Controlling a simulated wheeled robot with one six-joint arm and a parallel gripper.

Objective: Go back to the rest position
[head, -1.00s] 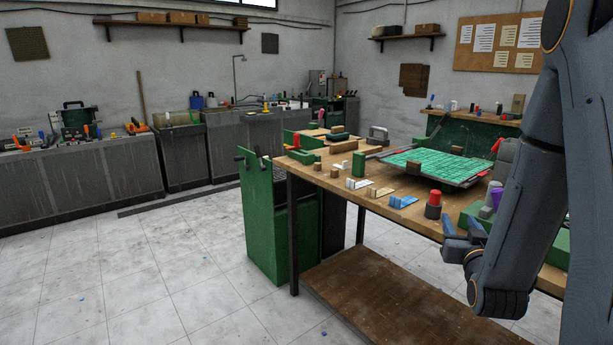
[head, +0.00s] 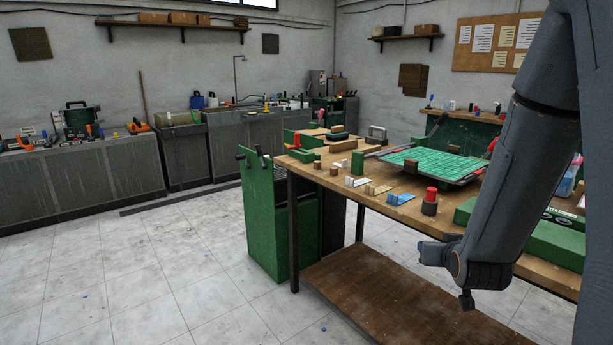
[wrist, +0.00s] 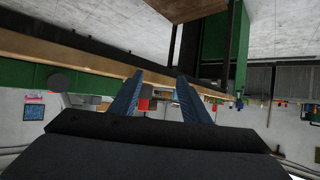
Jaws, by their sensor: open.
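My gripper shows in the wrist view (wrist: 159,98) with its two blue fingers apart and nothing held between them. That view is turned over, with the floor at the top. In the head view my forearm hangs down at the right, its wrist end in front of the workbench (head: 335,184) edge; the fingers cannot be made out there. The teal mosaic sheet (head: 440,163) lies on a dark tray on the bench, behind my arm and apart from it.
A red-topped dark pot (head: 430,203), a blue-handled tool (head: 398,199) and small blocks stand near the bench's front edge. A long green box (head: 545,238) lies at the right behind my arm. A lower shelf (head: 375,290) is below. The floor at left is clear.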

